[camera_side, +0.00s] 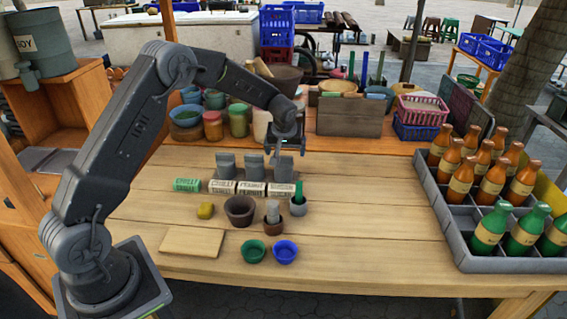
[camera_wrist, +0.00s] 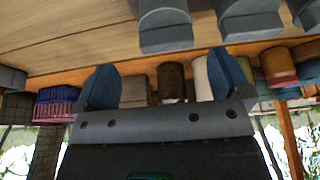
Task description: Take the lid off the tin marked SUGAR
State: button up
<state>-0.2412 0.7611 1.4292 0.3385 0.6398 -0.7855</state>
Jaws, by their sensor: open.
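Three grey tins stand in a row near the table's back: the left tin (camera_side: 226,163), the middle tin (camera_side: 255,166) and the right tin (camera_side: 284,167). Pale label blocks with small dark lettering lie in front of them; I cannot read SUGAR for certain on any. My gripper (camera_side: 290,148) is open and empty, pointing down close by the top of the right tin; I cannot tell whether they touch. In the wrist view the spread fingers (camera_wrist: 163,78) have nothing between them, and grey tins (camera_wrist: 165,27) show at the top. Their lids cannot be told apart from the bodies.
A green roll (camera_side: 187,185) lies left of the labels. A bottle crate (camera_side: 455,233) is at right.

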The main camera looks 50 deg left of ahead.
aim_at(283, 157)
jog(key=shift+a+x, duration=0.15)
jog(key=shift+x, duration=1.25)
jog(key=shift+a+x, duration=0.15)
jog(key=shift+x, duration=1.2)
jog(key=shift+s, duration=0.15)
jog(key=c, duration=0.9)
jog(key=shift+r, duration=0.2)
jog(key=shift+c, duration=0.2)
